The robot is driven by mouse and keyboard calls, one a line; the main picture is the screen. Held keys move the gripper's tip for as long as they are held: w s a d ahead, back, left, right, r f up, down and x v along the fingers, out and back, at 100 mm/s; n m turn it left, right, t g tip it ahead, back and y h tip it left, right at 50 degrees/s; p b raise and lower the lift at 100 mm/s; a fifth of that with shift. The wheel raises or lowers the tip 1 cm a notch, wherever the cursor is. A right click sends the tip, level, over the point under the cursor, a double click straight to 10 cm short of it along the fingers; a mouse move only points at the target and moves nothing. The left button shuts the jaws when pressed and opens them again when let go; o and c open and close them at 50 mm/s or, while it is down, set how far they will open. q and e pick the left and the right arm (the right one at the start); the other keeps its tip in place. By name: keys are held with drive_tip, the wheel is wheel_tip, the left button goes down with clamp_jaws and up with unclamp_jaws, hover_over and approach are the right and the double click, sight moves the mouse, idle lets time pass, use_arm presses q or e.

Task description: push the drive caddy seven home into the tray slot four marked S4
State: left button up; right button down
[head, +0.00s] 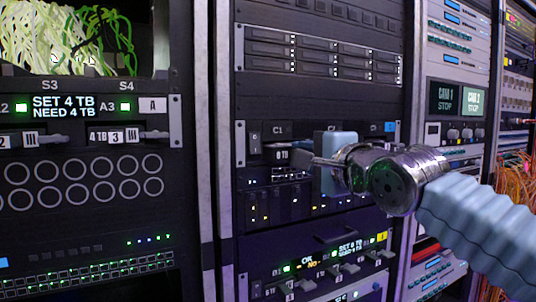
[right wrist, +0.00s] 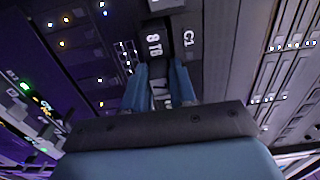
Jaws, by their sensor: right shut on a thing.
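My right gripper (head: 322,165) reaches in from the right to the middle rack, just below the C1 label. In the right wrist view its two blue fingers (right wrist: 160,85) are closed around a dark drive caddy (right wrist: 155,45) marked 8 TB, with a partly hidden mark like a 7 between the fingers. The caddy front (head: 281,155) shows left of the gripper in the head view; how deep it sits cannot be told. My left gripper is not in view.
Green and pale cables (head: 70,40) hang above. A rack post (head: 205,150) stands between the racks. A lower unit (head: 318,262) has several small handles.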

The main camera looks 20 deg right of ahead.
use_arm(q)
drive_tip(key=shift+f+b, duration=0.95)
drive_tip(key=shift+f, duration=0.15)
use_arm(e)
drive_tip(key=s, duration=0.7)
drive_tip(key=shift+s+d+r, duration=0.15)
drive_tip(key=shift+s+d, duration=0.1)
drive_tip(key=shift+s, duration=0.1)
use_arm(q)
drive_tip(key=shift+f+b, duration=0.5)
use_arm(e)
drive_tip(key=s, duration=0.4)
drive_tip(key=shift+d, duration=0.2)
